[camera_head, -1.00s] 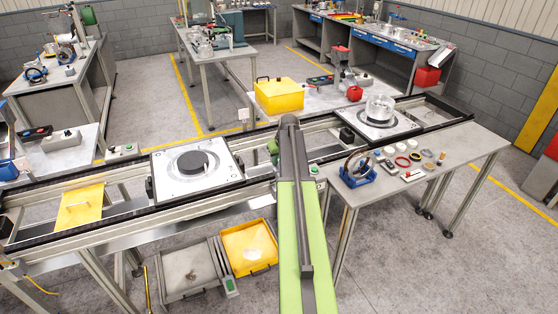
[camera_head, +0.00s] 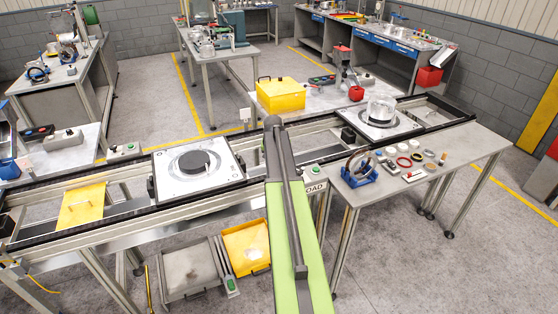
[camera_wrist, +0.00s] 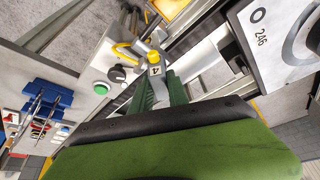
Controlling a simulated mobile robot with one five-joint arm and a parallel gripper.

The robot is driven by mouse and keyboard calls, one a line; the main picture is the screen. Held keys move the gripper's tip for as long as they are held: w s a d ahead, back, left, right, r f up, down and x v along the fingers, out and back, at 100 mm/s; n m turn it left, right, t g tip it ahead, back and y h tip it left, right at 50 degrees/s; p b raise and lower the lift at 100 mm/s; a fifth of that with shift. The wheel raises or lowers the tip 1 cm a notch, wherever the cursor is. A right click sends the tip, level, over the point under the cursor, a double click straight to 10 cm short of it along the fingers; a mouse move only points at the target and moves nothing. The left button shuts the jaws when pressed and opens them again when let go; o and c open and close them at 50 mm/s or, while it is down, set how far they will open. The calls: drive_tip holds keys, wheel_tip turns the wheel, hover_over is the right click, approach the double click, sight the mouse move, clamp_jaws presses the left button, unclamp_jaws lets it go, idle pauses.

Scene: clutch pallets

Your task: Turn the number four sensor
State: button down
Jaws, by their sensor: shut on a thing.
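The number four sensor (camera_wrist: 155,69) shows in the wrist view with a yellow top and a white label marked "4". My gripper (camera_wrist: 159,82) is shut on it, with one green finger on each side of the sensor. Its lower part is hidden between the fingers. In the head view my green arm reaches over the near rail of the conveyor frame, and it hides the sensor and the gripper tips.
A grey box with a black knob (camera_wrist: 117,73) stands close left of the gripper. A pallet plate marked "246" (camera_wrist: 268,50) lies to the right. The conveyor frame (camera_head: 100,217) carries pallets. A side table (camera_head: 445,165) holds loose parts at right.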

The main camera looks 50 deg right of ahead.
drive_tip(key=shift+m, duration=0.6)
drive_tip(key=c, duration=1.3)
unclamp_jaws()
drive_tip(key=shift+r, duration=0.1)
drive_tip(key=p+v, duration=1)
drive_tip(key=v, duration=0.1)
drive_tip(key=p+v, duration=0.6)
drive_tip(key=shift+w+a+r, duration=0.15)
drive_tip(key=shift+w+a, duration=0.05)
drive_tip(key=shift+w, duration=0.1)
